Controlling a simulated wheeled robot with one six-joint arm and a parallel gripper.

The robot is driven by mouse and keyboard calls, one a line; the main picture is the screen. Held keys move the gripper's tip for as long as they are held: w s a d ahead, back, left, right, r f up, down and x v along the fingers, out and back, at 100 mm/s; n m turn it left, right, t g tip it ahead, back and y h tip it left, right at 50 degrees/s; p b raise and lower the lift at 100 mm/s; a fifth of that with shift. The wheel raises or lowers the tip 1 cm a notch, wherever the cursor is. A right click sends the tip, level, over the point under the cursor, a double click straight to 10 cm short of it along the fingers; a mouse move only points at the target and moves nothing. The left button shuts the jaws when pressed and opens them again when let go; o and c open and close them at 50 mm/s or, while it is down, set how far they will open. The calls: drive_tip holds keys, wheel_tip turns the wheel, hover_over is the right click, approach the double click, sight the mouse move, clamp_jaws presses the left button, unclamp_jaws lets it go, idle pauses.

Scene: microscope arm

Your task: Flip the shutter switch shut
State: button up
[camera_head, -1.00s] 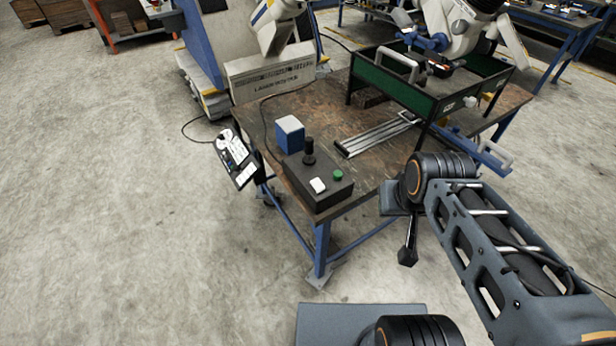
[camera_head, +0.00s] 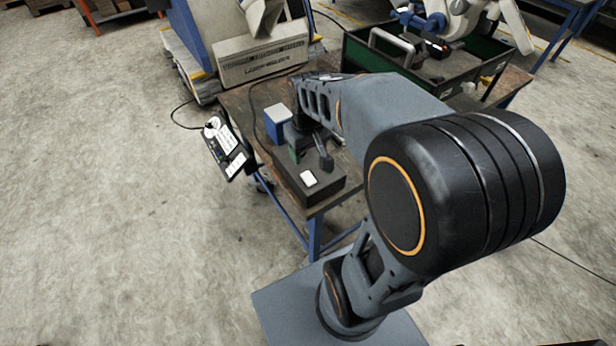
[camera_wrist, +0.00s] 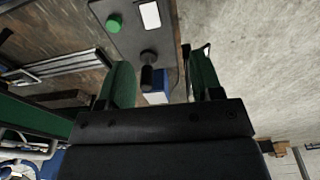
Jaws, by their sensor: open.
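A black control box (camera_head: 335,188) sits on the near corner of the table. Its white rocker, the likely shutter switch (camera_head: 308,178), is on the box's top near the front edge. In the wrist view the rocker (camera_wrist: 150,15) is at the top, beside a green button (camera_wrist: 114,23) and a black joystick (camera_wrist: 148,58). My gripper (camera_wrist: 160,72) is open and empty, with green-padded fingers either side of the joystick in that picture; contact cannot be told. In the head view my gripper (camera_head: 309,150) is over the box's rear part, behind the rocker, hiding the button and most of the joystick.
A tablet-like panel (camera_head: 225,147) hangs off the table's left side. A green-walled tray (camera_head: 374,62) stands farther back on the wooden table (camera_head: 236,98). The floor at left is clear.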

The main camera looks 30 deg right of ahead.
sight(312, 182)
drive_tip(key=shift+n+g, duration=0.3)
drive_tip(key=shift+g, duration=0.3)
drive_tip(key=d+f, duration=0.1)
drive_tip(key=f, duration=0.4)
drive_tip(key=w+f, duration=0.1)
drive_tip(key=f, duration=0.5)
drive_tip(key=w+d+f, duration=0.1)
drive_tip(key=f, duration=0.4)
drive_tip(key=shift+w+d+f+p, duration=0.2)
drive_tip(key=shift+d+f+p, duration=0.15)
drive_tip(key=shift+f, duration=0.05)
